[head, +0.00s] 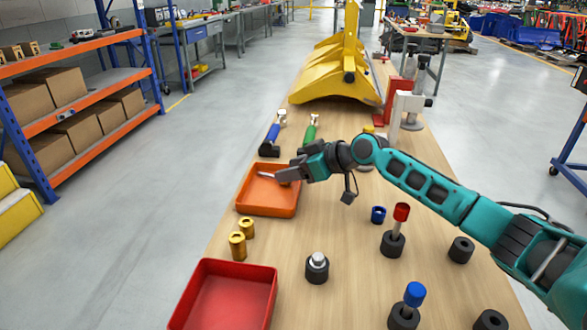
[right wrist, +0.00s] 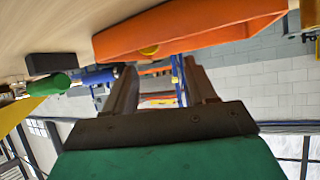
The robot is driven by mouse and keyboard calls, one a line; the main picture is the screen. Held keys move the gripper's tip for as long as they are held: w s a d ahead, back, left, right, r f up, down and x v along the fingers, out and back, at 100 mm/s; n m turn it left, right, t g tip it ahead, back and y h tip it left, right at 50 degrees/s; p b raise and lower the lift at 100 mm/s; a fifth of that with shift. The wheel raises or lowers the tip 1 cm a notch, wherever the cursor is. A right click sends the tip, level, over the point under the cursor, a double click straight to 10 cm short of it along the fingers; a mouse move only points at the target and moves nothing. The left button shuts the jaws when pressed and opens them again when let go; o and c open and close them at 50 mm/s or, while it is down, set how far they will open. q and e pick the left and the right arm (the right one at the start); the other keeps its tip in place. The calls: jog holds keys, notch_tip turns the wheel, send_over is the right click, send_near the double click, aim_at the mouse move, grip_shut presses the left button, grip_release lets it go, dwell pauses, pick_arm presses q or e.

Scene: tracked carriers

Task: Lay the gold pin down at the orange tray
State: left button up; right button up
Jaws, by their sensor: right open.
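The orange tray (head: 258,209) lies on the bench left of centre in the head view; its wall also shows at the top of the right wrist view (right wrist: 190,28). My right gripper (head: 272,176) is over the tray's far part, its jaws apart with nothing seen between them. A small gold round end, likely the gold pin (right wrist: 149,50), shows at the tray's rim in the right wrist view, apart from the fingers. In the head view my gripper mostly hides that spot. My left gripper is not in view.
Two gold hollow cylinders (head: 237,246) stand between the orange tray and a red tray (head: 206,305). Blue-handled (head: 272,134) and green-handled (head: 310,132) tools lie beyond. Black holders with silver (head: 318,259), red-topped (head: 401,212) and blue-topped (head: 414,293) pins stand to the right.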

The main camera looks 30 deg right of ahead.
jog(key=v, duration=1.3)
dwell(0.6)
